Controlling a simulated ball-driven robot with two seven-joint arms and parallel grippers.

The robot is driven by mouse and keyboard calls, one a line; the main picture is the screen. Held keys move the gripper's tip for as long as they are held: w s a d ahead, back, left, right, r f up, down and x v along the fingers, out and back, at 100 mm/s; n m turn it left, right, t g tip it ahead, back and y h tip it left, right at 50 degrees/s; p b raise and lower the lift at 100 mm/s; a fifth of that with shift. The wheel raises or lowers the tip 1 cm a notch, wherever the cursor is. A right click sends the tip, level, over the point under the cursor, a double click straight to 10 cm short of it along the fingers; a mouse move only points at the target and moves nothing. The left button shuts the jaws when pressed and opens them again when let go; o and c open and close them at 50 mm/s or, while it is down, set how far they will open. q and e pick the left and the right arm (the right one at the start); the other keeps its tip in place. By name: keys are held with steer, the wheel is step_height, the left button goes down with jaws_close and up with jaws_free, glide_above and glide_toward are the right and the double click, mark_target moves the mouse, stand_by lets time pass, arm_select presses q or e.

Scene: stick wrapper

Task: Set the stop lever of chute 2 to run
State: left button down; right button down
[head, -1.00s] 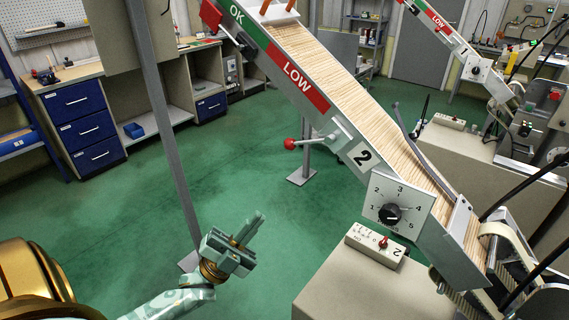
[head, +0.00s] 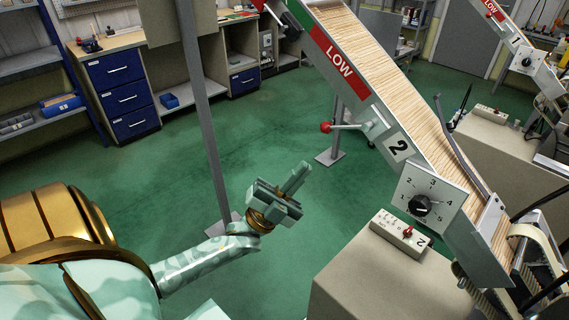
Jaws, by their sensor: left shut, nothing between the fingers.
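My left gripper (head: 303,170) is shut and empty. In the picture it shows below and left of the red knob, apart from it, with its fingers pointing up and right. My right gripper is not in view.
A dial plate (head: 429,197) and a small switch box (head: 400,233) sit below the lever, by a beige cabinet (head: 365,285). A grey post (head: 205,130) stands left of my gripper. Another chute (head: 520,45) is at the far right. Green floor lies open behind.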

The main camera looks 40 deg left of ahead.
arm_select(q)
glide_toward(344, 127)
step_height(344, 127, up, 2)
steer(key=w, duration=0.2)
steer(key=shift+w+a+r+p, duration=0.25)
steer(key=shift+w+a+p, duration=0.1)
steer(key=shift+w+a, duration=0.25)
steer(key=shift+a+h, duration=0.1)
steer(key=shift+h, duration=0.3)
